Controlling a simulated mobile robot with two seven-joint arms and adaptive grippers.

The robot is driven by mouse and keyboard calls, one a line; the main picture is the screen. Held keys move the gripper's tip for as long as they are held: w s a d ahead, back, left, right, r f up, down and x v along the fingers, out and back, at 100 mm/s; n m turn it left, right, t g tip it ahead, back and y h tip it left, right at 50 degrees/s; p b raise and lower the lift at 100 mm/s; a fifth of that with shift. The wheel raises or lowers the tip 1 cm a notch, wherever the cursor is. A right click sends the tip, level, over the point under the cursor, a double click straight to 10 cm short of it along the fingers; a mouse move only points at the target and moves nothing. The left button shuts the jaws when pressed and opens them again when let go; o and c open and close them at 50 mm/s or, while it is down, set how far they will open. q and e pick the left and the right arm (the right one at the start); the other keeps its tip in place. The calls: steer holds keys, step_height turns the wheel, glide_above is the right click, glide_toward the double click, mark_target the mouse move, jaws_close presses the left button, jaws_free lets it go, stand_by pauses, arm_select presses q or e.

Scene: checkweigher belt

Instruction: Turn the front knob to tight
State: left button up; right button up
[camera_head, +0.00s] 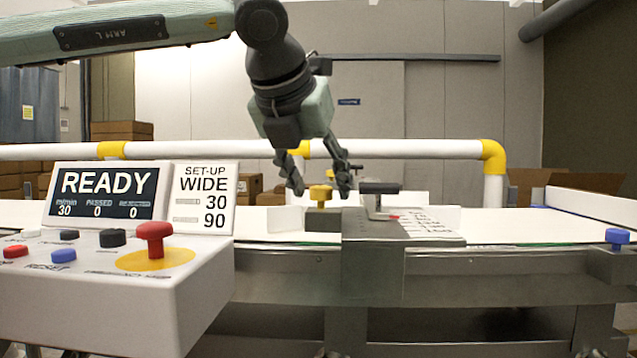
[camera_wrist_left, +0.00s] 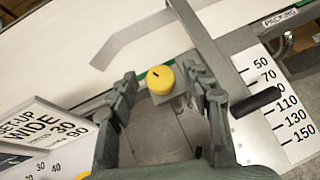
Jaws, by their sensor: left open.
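The yellow knob (camera_head: 320,193) stands on a dark block at the near edge of the belt. From above, in the left wrist view, the knob (camera_wrist_left: 160,80) is round with a short dark mark on its top. My left gripper (camera_head: 320,187) points down over it, open, with one finger on each side of the knob. In the left wrist view the fingers (camera_wrist_left: 168,92) also flank the knob, with gaps seeming to remain. I cannot tell for certain whether either finger touches it. My right gripper is in neither view.
A dark-handled clamp (camera_head: 380,190) stands just right of the knob by a printed scale (camera_wrist_left: 290,115). A control box (camera_head: 150,300) with a red mushroom button (camera_head: 153,238) is at front left. Its screen (camera_head: 105,192) reads READY; a card (camera_head: 203,198) reads SET-UP WIDE 30 90.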

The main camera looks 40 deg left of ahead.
arm_select(q)
steer(key=shift+c, duration=0.3)
jaws_close()
